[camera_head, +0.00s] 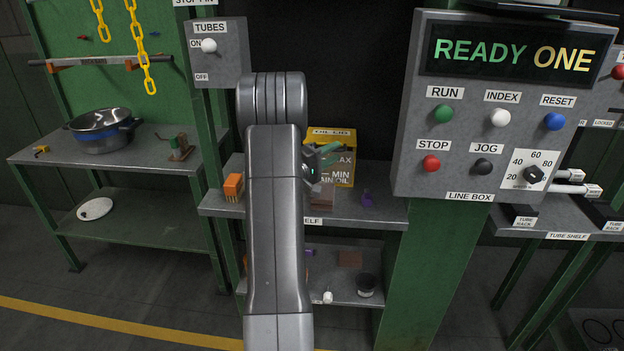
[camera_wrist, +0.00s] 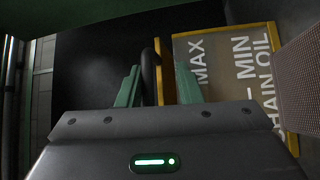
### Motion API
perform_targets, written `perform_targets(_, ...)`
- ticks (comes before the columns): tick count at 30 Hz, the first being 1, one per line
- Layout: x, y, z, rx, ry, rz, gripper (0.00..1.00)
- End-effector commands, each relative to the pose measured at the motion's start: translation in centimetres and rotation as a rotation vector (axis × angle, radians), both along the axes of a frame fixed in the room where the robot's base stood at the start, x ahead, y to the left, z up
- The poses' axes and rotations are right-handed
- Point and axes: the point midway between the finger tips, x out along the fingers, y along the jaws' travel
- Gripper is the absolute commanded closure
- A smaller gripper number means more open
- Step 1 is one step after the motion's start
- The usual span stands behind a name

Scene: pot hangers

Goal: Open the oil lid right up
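The oil box (camera_head: 345,172) is yellow with a grey-brown front marked MAX, MIN and CHAIN OIL. It stands on the middle shelf, partly hidden by my arm. Its yellow lid (camera_head: 333,133) lies across the top and looks shut. In the wrist view the oil box (camera_wrist: 222,75) is turned on its side, with the lid's yellow edge (camera_wrist: 166,72) along its left. My gripper (camera_head: 327,158) is at the upper front of the box. Its two green fingers (camera_wrist: 158,86) stand apart, with a dark curved piece and the yellow edge showing between them. Contact cannot be told.
A brown block (camera_head: 322,194) stands before the box. The grey line box (camera_head: 490,105) with buttons is close on the right. A pot (camera_head: 100,130) stands on the left bench.

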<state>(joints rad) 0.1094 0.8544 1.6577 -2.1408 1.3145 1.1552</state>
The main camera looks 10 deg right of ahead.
Motion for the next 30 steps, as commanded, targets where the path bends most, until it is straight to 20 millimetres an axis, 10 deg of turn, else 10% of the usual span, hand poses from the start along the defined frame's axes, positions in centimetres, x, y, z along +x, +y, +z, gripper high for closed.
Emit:
perform_targets(13,-3.0,5.8,-1.5,-0.009,-0.034,0.000,0.68)
perform_targets(30,-3.3,6.2,-1.5,-0.009,-0.033,-0.003,0.68)
